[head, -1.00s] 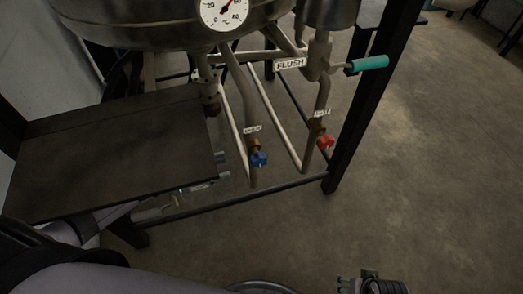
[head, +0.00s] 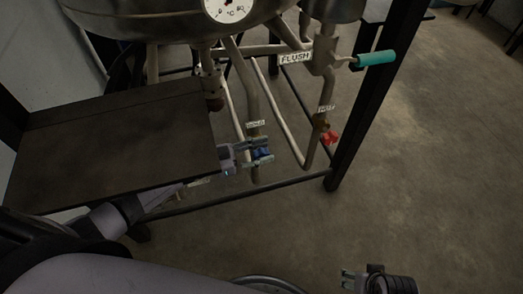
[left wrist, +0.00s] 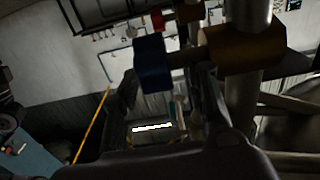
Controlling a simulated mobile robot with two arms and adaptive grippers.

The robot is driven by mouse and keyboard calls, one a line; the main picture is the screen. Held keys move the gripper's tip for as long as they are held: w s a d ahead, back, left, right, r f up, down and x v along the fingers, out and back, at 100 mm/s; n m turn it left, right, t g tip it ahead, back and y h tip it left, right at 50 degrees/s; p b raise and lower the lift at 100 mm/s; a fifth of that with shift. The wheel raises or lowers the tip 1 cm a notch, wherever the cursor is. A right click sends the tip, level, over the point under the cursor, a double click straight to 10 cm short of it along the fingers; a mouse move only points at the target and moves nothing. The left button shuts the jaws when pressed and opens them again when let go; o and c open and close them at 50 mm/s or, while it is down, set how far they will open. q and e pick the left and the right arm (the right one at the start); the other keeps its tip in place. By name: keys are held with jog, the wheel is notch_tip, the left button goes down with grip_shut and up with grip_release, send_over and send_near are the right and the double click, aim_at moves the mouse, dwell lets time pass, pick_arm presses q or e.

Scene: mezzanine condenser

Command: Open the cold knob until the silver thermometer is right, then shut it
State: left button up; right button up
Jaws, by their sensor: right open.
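The blue cold knob (head: 262,153) sits on a brass valve on a thin pipe below the vessel. It shows large and dark blue in the left wrist view (left wrist: 150,62). My left gripper (head: 258,152) is at the knob, its two fingers apart, one above and one below it; I cannot tell whether they touch it. The round thermometer (head: 229,10) on the vessel has a white face marked °C; its top is cut off by the frame edge, so its reading cannot be seen. My right gripper (head: 347,280) is open and empty at the bottom.
A red knob (head: 330,138) hangs on the pipe to the right. A teal-handled lever (head: 375,58) sits above it near the FLUSH label (head: 295,58). A dark shelf (head: 115,145) lies left of my left gripper.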

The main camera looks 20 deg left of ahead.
pick_arm(q)
grip_shut()
dwell(0.6)
